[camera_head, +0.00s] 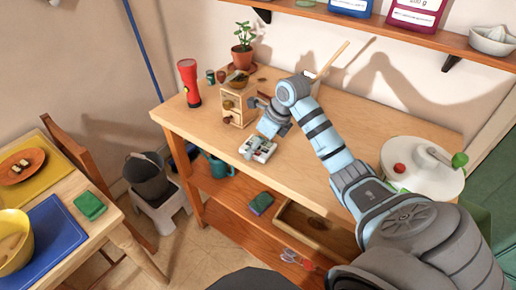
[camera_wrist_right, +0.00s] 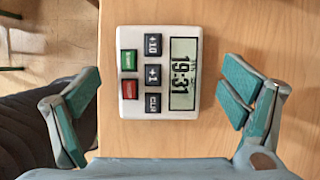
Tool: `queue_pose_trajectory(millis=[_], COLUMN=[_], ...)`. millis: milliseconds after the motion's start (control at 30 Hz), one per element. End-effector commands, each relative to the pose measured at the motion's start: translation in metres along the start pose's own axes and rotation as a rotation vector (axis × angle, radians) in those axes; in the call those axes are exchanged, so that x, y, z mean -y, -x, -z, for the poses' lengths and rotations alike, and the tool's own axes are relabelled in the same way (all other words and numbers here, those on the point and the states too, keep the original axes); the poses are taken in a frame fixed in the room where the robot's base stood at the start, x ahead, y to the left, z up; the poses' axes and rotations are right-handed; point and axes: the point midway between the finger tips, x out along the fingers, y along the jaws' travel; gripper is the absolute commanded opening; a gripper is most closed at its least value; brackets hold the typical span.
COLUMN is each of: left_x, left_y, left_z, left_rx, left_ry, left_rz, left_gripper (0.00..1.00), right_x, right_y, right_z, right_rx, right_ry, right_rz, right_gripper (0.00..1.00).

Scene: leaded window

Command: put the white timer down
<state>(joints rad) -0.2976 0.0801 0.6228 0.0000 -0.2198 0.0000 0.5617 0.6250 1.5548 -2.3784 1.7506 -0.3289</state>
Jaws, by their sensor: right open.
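The white timer (camera_wrist_right: 190,117) lies flat on the wooden bench in the right wrist view, with a grey display and several dark, green and red buttons. It also shows in the head view (camera_head: 268,149), near the bench's front edge, partly hidden by my right gripper. My right gripper (camera_wrist_right: 160,88) is open. Its two teal-padded fingers stand on either side of the timer, with a gap of bare wood on both sides, so neither finger touches it. In the head view my right gripper (camera_head: 258,133) is low over the bench at the timer. My left gripper is not in view.
On the bench (camera_head: 324,142), a wooden grinder (camera_head: 237,108), a red flashlight (camera_head: 189,82) and a potted plant (camera_head: 243,46) stand behind and left of the timer. A white lidded pot (camera_head: 420,175) stands at the right. Bare wood lies left of the timer.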

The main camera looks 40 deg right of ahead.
Motion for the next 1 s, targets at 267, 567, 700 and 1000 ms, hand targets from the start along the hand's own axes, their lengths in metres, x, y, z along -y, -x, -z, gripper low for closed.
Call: queue_pose_trajectory(millis=[267, 567, 700, 1000], left_x=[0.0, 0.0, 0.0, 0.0], left_y=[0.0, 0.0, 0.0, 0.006], left_z=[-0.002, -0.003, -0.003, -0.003], left_rx=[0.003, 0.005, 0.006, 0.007], left_ry=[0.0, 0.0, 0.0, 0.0], left_rz=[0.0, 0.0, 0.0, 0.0], left_gripper=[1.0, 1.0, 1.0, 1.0], right_x=[0.0, 0.0, 0.0, 0.0], right_y=[0.001, 0.001, 0.002, 0.048], right_z=[-0.001, -0.001, -0.002, -0.021], right_rx=[0.001, 0.001, 0.001, 0.005], right_ry=[0.001, 0.001, 0.001, 0.002], right_rz=[0.0, -0.001, -0.001, 0.002], right_gripper=[0.68, 0.38, 0.38, 0.38])
